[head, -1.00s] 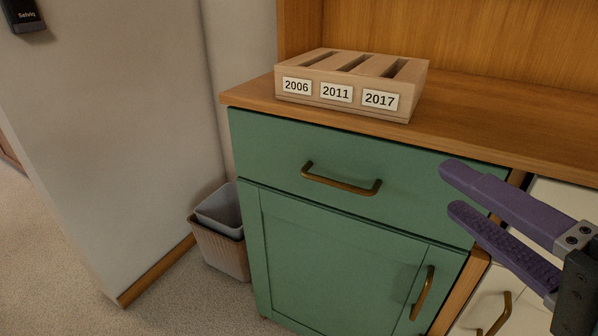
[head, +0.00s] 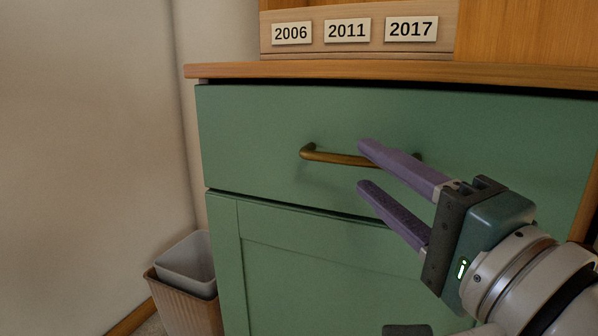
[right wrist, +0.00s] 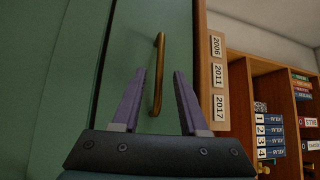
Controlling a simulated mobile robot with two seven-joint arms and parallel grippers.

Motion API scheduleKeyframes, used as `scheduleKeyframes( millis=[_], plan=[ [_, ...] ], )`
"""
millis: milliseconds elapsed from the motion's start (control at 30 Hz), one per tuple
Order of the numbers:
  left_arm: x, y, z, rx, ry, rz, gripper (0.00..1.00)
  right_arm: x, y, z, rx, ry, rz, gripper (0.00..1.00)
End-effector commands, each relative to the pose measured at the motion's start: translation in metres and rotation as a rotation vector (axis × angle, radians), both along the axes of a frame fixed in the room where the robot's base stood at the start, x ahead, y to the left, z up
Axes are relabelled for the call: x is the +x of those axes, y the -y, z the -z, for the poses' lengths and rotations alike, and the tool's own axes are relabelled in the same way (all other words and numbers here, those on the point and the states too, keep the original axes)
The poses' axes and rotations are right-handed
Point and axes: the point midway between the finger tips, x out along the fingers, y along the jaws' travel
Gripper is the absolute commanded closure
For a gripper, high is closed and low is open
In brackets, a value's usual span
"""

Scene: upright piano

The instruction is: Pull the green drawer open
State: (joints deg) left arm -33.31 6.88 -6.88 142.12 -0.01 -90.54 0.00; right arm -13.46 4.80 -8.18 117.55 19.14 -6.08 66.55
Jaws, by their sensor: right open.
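The green drawer (head: 255,125) is shut, set under the wooden top of the cabinet. Its brass bar handle (head: 332,157) runs across the drawer front, its right part partly covered by my gripper. My right gripper (head: 362,168) is open and empty, with purple fingers pointing left at the handle's right part, one a little above the bar's line and one below. In the right wrist view the handle (right wrist: 158,75) stands upright beyond and between the two fingertips (right wrist: 160,72). No contact with the handle shows. My left gripper is not in view.
A green cupboard door (head: 300,280) lies below the drawer. A bin (head: 185,290) stands at the lower left beside the cabinet. Shelves with books (right wrist: 270,130) show in the right wrist view.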

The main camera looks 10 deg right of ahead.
Motion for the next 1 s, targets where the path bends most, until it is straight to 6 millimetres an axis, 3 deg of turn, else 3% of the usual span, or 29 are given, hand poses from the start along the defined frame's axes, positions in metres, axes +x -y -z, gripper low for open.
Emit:
scheduleKeyframes(
  millis=[267, 633, 1000],
  plan=[
    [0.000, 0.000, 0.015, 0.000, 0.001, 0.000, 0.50, 0.035, -0.007, -0.003, -0.001, 0.000, 0.000, 0.57],
    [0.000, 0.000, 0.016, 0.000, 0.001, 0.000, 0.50, 0.040, -0.008, -0.005, -0.001, -0.002, 0.000, 0.57],
    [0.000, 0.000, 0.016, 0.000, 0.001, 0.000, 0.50, 0.040, -0.008, -0.005, -0.001, -0.002, -0.001, 0.97]
  ],
)
